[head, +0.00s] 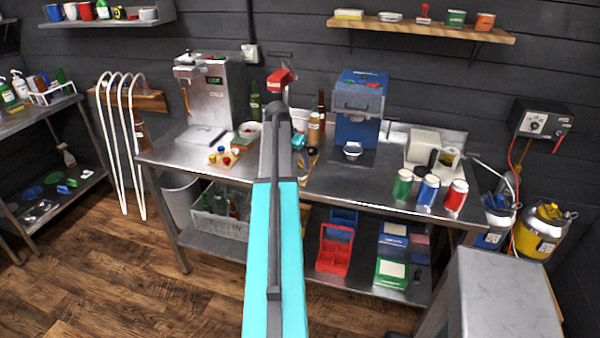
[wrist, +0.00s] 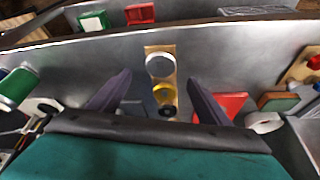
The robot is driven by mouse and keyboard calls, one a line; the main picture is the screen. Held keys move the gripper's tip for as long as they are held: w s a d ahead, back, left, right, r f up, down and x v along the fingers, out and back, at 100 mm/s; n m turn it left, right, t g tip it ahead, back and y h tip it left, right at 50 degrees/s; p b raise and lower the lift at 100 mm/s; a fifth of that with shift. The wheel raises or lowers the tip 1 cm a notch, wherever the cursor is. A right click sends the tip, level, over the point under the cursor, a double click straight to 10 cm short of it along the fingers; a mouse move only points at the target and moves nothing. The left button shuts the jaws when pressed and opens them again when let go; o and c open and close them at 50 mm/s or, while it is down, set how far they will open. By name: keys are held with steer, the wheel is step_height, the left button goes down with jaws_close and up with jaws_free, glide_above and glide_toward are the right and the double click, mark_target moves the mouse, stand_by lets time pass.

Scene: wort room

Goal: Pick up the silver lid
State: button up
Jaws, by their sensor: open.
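The silver lid (wrist: 160,65) shows in the wrist view as a pale round disc at one end of a narrow wooden strip (wrist: 152,49) on the metal bench. A yellow ring-shaped item (wrist: 163,94) and a dark round item (wrist: 168,111) are in line with it. My gripper (wrist: 160,77) is open and empty, with its two dark fingers spread either side of this line in the picture. I cannot tell its height above the lid. In the head view my arm covers part of this area, and I cannot make out the lid or gripper clearly.
A jar (head: 314,130) and brown bottle (head: 321,105) stand close right of my arm. A blue machine (head: 358,108) is farther right, with green (head: 402,186), blue (head: 428,190) and red (head: 455,196) cans near the front edge. A steel machine (head: 205,92) stands left. Bare bench lies before the blue machine.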

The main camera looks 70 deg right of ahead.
mark_target(299, 173)
steer(key=shift+d+f, duration=0.15)
steer(key=shift+f, duration=0.2)
steer(key=shift+p+x, duration=1.55)
steer(key=shift+x, duration=1.05)
steer(key=c, duration=1.1)
steer(key=shift+c, duration=0.2)
